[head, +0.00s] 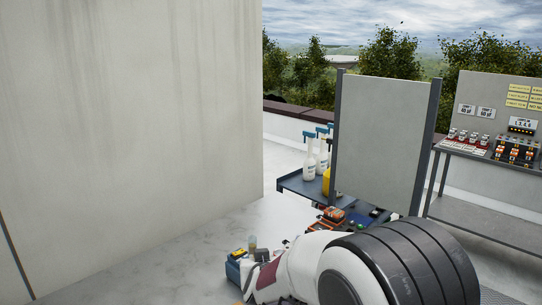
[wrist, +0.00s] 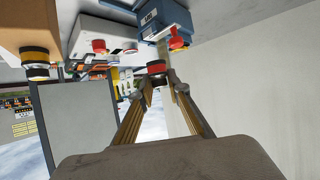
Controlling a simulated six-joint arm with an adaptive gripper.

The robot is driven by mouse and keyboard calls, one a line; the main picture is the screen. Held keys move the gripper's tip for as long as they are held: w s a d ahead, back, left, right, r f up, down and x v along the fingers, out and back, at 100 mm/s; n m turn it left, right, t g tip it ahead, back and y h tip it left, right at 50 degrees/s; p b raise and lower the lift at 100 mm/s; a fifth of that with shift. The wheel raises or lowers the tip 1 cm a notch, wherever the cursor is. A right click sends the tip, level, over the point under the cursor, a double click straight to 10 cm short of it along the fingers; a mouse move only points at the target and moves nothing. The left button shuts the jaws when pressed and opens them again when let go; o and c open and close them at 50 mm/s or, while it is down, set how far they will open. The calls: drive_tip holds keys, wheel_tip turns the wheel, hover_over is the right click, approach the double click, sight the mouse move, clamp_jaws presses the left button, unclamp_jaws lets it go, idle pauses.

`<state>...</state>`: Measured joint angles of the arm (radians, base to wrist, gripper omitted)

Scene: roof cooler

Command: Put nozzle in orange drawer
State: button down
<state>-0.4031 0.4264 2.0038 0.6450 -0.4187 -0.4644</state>
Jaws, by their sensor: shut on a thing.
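In the wrist view my gripper (wrist: 158,88) has its two fingers closed together on a small red and dark piece (wrist: 157,68), which I take to be the nozzle. It sits at the fingertips, and its lower part is hidden between them. In the head view the gripper is hidden behind my arm. An orange item (head: 333,214) shows on the blue cart in the head view; I cannot tell if it is the orange drawer. Orange parts (wrist: 85,68) also show beyond the fingers in the wrist view, too small to make out.
A blue box (wrist: 165,15) lies just beyond the fingertips in the wrist view. A blue cart (head: 300,184) carries white bottles (head: 310,162) beside an upright grey panel (head: 382,140). A bench (head: 485,158) stands right. A large pale wall (head: 130,120) fills the left.

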drive_tip(key=shift+m+h, duration=0.3)
drive_tip(key=d, duration=0.8)
drive_tip(key=s+d+r, duration=0.1)
drive_tip(key=d, duration=0.4)
drive_tip(key=shift+s, duration=0.1)
drive_tip(key=s+d+f, duration=0.1)
drive_tip(key=s+d, duration=0.2)
drive_tip(key=d, duration=0.4)
drive_tip(key=shift+s+d+f+m+h, duration=0.15)
drive_tip(key=shift+s+f+m+h, duration=0.2)
drive_tip(key=shift+m+h, duration=0.05)
drive_tip(key=shift+r, duration=0.1)
